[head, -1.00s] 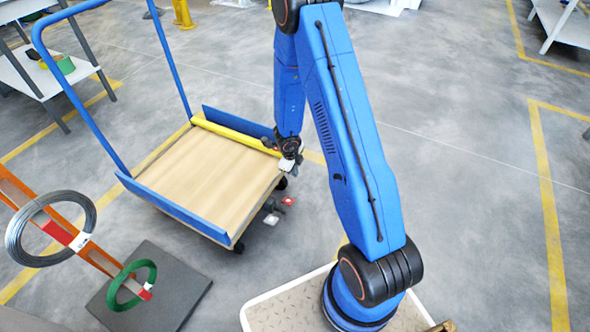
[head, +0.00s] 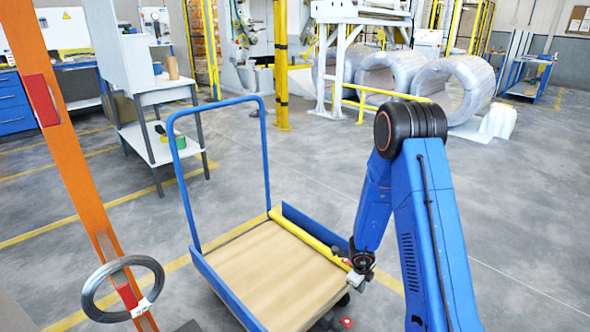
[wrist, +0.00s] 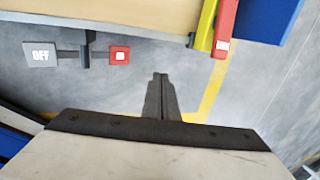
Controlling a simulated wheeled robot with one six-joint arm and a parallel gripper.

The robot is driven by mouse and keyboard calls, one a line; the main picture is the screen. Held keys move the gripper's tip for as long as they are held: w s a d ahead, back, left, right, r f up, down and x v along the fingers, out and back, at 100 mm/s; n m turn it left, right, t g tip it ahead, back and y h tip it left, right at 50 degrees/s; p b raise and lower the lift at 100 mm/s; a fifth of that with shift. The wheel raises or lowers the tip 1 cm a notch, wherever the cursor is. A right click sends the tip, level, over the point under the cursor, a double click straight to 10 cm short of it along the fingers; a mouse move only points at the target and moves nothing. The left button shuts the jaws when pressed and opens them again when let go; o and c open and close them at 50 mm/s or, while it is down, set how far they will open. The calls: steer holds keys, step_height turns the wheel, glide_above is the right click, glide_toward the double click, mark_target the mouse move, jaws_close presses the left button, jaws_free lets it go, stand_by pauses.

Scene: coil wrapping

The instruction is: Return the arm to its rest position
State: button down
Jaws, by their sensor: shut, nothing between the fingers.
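My gripper (head: 358,278) is at the right corner of the blue cart, by the end of a yellow bar, at the end of my blue arm. In the wrist view my gripper (wrist: 160,77) has its two dark fingers together, with nothing between them, above the grey floor. In the wrist view the deck edge (wrist: 110,22) runs along the top, apart from the fingertips. Contact at the cart corner cannot be told from the head view.
A grey pedal marked OFF (wrist: 40,54) and a red pedal (wrist: 119,55) stick out below the deck edge. An orange post (head: 62,130) holds a grey wire coil (head: 92,290) at left. Wrapped coils (head: 455,88) lie at the back. Floor right of my arm is clear.

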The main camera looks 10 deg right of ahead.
steer(key=w+a+r+n+t+y, duration=0.15)
steer(key=a+r+n, duration=0.35)
steer(key=r, duration=0.8)
steer(key=a+r+n+t+y, duration=0.3)
steer(key=a+r+n, duration=0.2)
steer(key=r, duration=0.8)
steer(key=s+a+r+n+y, duration=0.1)
steer(key=s+a+r+n, duration=0.2)
steer(key=s+r+n, duration=0.6)
steer(key=s+d+r+n+h, duration=0.1)
steer(key=s+d+r+n, duration=0.1)
steer(key=s, duration=0.7)
steer(key=s+d+r+n+g+h, duration=0.1)
steer(key=s+d+r+n, duration=0.2)
steer(key=s, duration=0.6)
steer(key=s+d+r+n+h, duration=0.1)
steer(key=s+r+n, duration=0.3)
steer(key=s, duration=0.5)
steer(key=shift+d+r, duration=0.65)
steer(key=shift+r, duration=0.3)
steer(key=c, duration=2.5)
jaws_free()
steer(key=shift+s+g+h, duration=0.1)
steer(key=shift+g+h, duration=0.15)
